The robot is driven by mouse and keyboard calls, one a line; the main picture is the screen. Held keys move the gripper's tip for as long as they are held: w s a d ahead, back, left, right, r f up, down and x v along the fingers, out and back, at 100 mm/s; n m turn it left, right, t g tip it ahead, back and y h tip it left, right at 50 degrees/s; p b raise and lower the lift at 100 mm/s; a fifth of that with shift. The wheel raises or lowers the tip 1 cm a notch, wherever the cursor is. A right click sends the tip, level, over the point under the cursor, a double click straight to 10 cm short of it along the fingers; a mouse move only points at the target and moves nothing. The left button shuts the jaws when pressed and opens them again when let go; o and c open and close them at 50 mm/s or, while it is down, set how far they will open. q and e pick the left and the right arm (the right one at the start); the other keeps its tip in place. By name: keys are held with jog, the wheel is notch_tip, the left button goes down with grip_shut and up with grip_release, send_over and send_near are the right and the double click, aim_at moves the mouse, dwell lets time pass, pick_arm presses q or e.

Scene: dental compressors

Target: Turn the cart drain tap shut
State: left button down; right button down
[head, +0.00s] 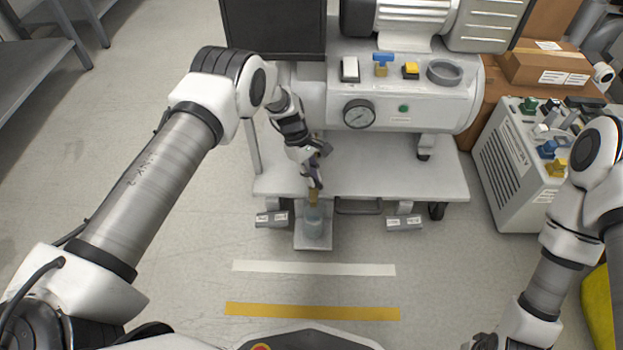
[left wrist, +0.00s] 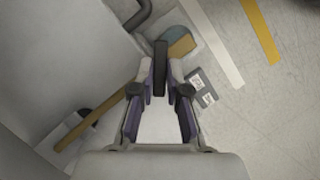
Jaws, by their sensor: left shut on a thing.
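The cart (head: 440,183) stands ahead with a white tank on its deck. Its drain tap is at the front edge, mostly hidden by my gripper in the head view. A brass part (head: 314,198) shows just below the fingertips, and also in the left wrist view (left wrist: 183,46). My left gripper (head: 316,184) reaches down to it. In the left wrist view the fingers (left wrist: 161,70) are shut on a dark, upright-looking bar (left wrist: 160,56), the tap's lever. My right gripper (head: 485,342) is cut off at the bottom edge; its fingers are not clear.
A grey-blue cup (head: 313,224) stands on a small plate under the tap. A white unit (head: 510,175) and cardboard boxes stand at right. The floor between the cart and me is clear, with white and yellow stripes.

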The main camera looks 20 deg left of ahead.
pick_arm(q)
jog(key=m+b, duration=0.1)
jog(key=m, duration=0.1)
jog(key=m+g+y+b, duration=0.1)
jog(key=m, duration=0.1)
jog(key=shift+w+d+f+m, duration=0.15)
jog(key=shift+f+m, duration=0.05)
jog(key=shift+m, duration=0.1)
jog(key=shift+r+m+g+y+b, duration=0.1)
jog(key=shift+m+g+y+b, duration=0.35)
jog(key=shift+m, duration=0.5)
jog(key=shift+m+g+y+b, duration=0.15)
jog(key=shift+m+g+b, duration=0.1)
jog(key=shift+m+b, duration=0.55)
jog(key=shift+m, duration=0.25)
jog(key=shift+d, duration=0.1)
jog(key=c, duration=1.2)
grip_release()
jog(key=shift+o, duration=0.2)
jog(key=shift+r, duration=0.1)
